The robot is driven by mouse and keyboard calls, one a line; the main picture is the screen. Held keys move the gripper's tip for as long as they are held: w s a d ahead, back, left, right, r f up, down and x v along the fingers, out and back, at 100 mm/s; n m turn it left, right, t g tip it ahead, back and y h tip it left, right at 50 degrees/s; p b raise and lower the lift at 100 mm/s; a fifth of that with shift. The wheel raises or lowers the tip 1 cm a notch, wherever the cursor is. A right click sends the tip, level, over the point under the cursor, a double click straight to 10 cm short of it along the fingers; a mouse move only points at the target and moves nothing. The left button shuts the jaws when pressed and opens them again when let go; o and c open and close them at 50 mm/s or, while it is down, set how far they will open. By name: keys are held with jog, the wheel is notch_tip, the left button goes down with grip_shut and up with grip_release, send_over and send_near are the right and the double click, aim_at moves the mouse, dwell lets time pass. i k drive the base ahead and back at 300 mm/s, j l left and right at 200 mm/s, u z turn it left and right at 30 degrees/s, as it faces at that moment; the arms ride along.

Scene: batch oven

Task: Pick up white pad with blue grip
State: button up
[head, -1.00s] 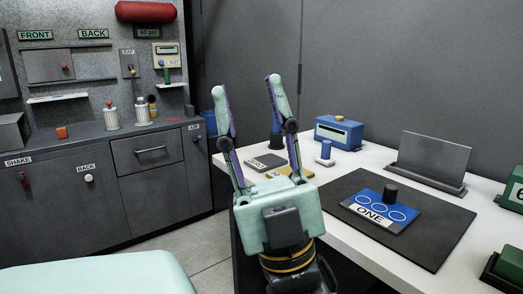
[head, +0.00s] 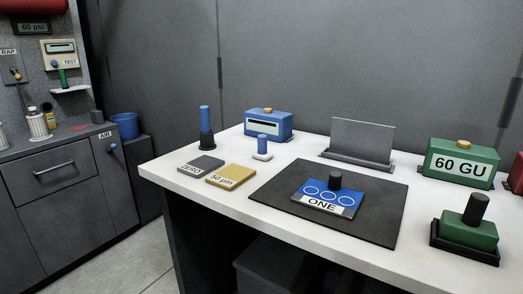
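The white pad with the blue grip is a small white base (head: 262,156) with an upright blue cylinder (head: 262,143) on it. It stands on the white table (head: 225,208) towards the back left, in front of a blue box. Nothing touches it. My gripper is outside the current head view, so its fingers cannot be seen.
A blue cylinder in a black holder (head: 206,135) stands left of the pad. The blue slotted box (head: 267,124) is behind it. Grey (head: 200,166) and yellow (head: 231,175) blocks lie in front. A dark mat (head: 375,220) bears the blue ONE plate (head: 333,196). A grey upright panel (head: 362,142) is at right.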

aim_at(263, 155)
jog(key=i+j, duration=0.25)
jog(key=i, duration=0.25)
jog(key=i+j, duration=0.25)
jog(key=i, duration=0.25)
jog(key=i+j, duration=0.25)
jog(key=i, duration=0.25)
